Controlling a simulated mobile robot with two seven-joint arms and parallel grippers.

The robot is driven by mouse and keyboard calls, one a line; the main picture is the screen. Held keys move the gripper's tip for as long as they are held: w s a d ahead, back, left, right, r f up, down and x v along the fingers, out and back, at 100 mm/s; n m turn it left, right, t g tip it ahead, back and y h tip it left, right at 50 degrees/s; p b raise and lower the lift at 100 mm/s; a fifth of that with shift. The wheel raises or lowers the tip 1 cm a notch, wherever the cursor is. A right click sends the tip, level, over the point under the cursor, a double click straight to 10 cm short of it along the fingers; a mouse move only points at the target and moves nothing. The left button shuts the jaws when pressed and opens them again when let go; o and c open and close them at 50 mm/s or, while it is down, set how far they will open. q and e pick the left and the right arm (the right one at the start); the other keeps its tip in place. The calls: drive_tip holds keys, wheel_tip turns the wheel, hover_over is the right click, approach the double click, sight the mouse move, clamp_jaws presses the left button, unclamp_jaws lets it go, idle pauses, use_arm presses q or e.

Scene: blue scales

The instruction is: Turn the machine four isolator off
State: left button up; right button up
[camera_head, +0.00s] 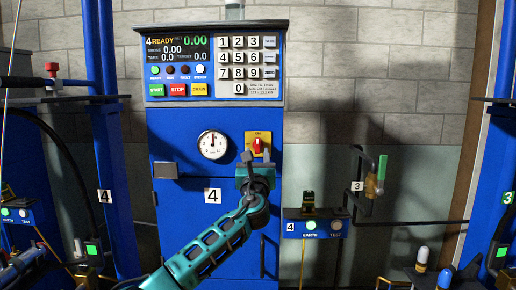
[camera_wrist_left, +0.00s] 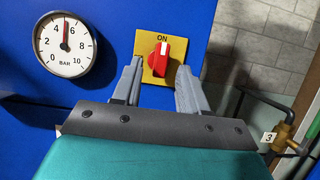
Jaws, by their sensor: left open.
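The machine four isolator is a red rotary knob (camera_head: 257,145) on a yellow plate, set in the blue front of the machine marked 4 (camera_head: 180,230). In the left wrist view the red knob (camera_wrist_left: 166,57) stands about upright, its white mark toward the word ON on the yellow plate (camera_wrist_left: 147,43). My left gripper (camera_head: 257,158) is just below and in front of the knob. In the left wrist view its open fingers (camera_wrist_left: 160,70) show to the left and right of the knob's lower part. I cannot tell whether they touch it. My right gripper is not in view.
A pressure gauge (camera_head: 213,145) is left of the isolator. The display (camera_head: 179,48) reads 4 READY, with a keypad (camera_head: 247,60) beside it. An earth/test box (camera_head: 315,225) and a green-handled brass valve (camera_head: 376,180) stand to the right.

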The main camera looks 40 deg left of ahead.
sight(257, 150)
use_arm(q)
drive_tip(key=shift+x, duration=2.35)
drive_tip(key=shift+f, duration=0.1)
clamp_jaws()
